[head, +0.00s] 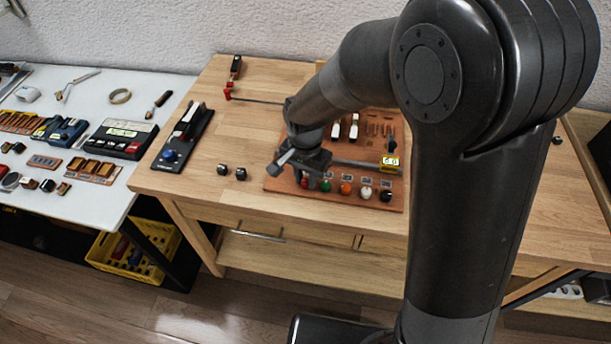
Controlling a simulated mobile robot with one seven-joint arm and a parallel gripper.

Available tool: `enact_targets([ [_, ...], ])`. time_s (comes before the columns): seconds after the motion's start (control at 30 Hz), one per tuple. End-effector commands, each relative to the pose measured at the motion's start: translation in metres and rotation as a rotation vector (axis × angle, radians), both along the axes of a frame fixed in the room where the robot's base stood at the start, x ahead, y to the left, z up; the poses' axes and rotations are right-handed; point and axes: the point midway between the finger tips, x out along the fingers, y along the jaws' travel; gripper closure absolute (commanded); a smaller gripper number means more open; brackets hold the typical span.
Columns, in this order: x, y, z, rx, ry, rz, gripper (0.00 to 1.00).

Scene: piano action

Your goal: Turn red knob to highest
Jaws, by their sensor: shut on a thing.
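A brown board (281,187) lies on the wooden table and carries a row of knobs along its front edge. The red knob (305,182) is at the left end of that row, partly hidden by my gripper. My gripper (301,175) is low over the board's front left corner, at the red knob, and is shut on it. The fingertips and their contact with the knob are mostly hidden, and the knob's setting cannot be read.
Green (325,186), orange (345,188), white (366,192) and black (386,196) knobs stand close to the right. A black device (183,138) stands further left.

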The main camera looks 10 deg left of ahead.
Motion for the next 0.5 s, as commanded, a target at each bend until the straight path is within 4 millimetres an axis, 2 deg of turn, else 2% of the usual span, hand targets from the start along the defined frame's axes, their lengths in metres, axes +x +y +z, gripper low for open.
enact_targets([
  [0.47,0.0011,0.0003,0.0008,0.002,-0.003,-0.012,1.0],
  [0.5,0.0011,0.0003,0.0007,0.002,-0.003,-0.012,0.74],
])
